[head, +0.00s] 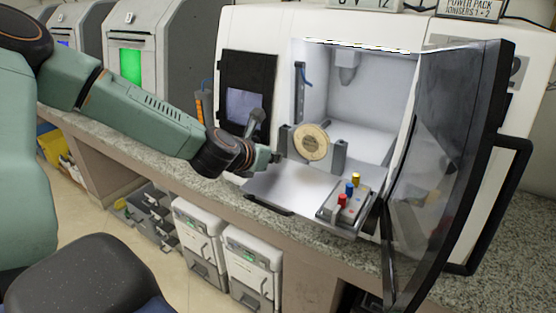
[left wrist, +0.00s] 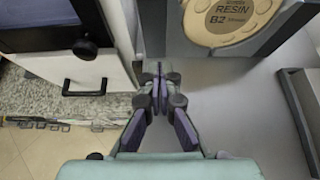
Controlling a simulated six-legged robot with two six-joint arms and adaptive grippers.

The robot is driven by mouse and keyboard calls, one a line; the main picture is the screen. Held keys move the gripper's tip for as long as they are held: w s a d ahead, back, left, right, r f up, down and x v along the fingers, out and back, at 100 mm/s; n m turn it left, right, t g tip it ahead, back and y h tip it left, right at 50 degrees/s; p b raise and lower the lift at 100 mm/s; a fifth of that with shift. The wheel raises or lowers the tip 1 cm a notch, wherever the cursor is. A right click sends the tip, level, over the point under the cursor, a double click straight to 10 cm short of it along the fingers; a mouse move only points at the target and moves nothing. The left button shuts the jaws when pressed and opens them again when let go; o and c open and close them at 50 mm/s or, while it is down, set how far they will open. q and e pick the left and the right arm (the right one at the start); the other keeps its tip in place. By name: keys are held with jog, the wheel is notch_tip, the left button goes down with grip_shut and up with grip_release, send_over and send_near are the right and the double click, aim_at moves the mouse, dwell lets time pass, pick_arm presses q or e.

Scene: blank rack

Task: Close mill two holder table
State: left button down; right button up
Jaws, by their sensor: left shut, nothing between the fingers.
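The holder table (head: 262,182) of the mill is a flat grey plate. It sticks out of the open mill chamber in the head view. A round beige disc (head: 311,143) stands upright in a grey holder on it; in the left wrist view the disc (left wrist: 232,18) reads "RESIN B2". My left gripper (head: 274,157) is shut and empty, beside the disc holder at its left. In the left wrist view its fingertips (left wrist: 160,75) are together, with the grey table surface (left wrist: 225,110) to their right. My right gripper is not in view.
The mill's dark door (head: 440,150) stands open at the right. A small block (head: 335,213) with red, blue and yellow knobs sits at the table's front right. A dark screen (head: 246,102) is left of the chamber. The granite counter (head: 160,160) runs along the front.

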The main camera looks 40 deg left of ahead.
pick_arm(q)
jog(key=shift+w+a+f, duration=0.15)
jog(key=shift+w, duration=0.5)
jog(key=shift+w+b, duration=0.4)
jog(key=shift+w, duration=0.05)
